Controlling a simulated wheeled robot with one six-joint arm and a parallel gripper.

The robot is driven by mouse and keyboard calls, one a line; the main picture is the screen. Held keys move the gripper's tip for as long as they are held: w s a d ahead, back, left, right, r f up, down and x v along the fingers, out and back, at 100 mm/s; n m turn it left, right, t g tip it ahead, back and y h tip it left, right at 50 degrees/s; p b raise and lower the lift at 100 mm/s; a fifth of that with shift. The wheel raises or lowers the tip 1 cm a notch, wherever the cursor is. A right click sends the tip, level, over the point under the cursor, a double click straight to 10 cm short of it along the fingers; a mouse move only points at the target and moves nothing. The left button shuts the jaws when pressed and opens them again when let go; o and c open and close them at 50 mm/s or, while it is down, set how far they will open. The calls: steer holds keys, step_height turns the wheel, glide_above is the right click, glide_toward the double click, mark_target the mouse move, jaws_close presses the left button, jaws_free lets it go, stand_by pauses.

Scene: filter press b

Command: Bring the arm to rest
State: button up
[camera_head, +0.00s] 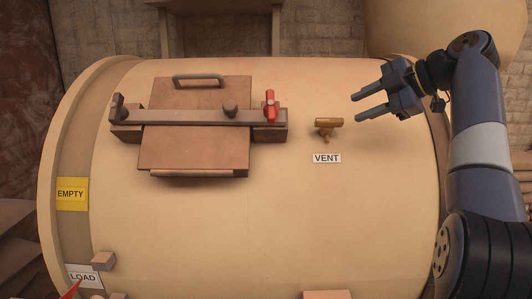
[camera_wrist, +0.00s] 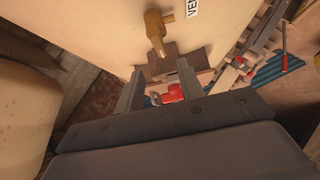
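My gripper (camera_head: 362,104) is at the upper right in the head view, in front of the large cream drum (camera_head: 300,220). Its two fingers are apart, with nothing between them that I can see held. In the wrist view the fingers (camera_wrist: 160,82) also stand apart. My arm bends down from the gripper along the right edge. The brass vent valve (camera_head: 328,125) is on the drum just left of the fingertips, apart from them. It also shows above the fingers in the wrist view (camera_wrist: 155,32).
A square hatch (camera_head: 195,140) with a handle, a cross bar and a red-handled clamp (camera_head: 270,105) is on the drum. Labels read VENT (camera_head: 326,158), EMPTY (camera_head: 71,194) and LOAD (camera_head: 84,277). The wrist view shows a red object (camera_wrist: 172,93) beyond the fingers and clutter at right.

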mark_target(329, 120)
steer(key=b+x, duration=0.1)
steer(key=x, duration=0.9)
steer(key=shift+a+f, duration=0.15)
steer(key=shift+f, duration=0.25)
steer(key=shift+m+t+b, duration=0.5)
steer(key=shift+m+b, duration=0.2)
steer(key=shift+b, duration=0.3)
steer(key=shift+w+m+t+b, duration=0.1)
steer(key=shift+m+t+b, duration=0.7)
steer(key=shift+b, duration=0.45)
steer(key=shift+r+m+t+b, duration=0.3)
steer(key=shift+m+t+b, duration=0.2)
steer(key=shift+m+b, duration=0.45)
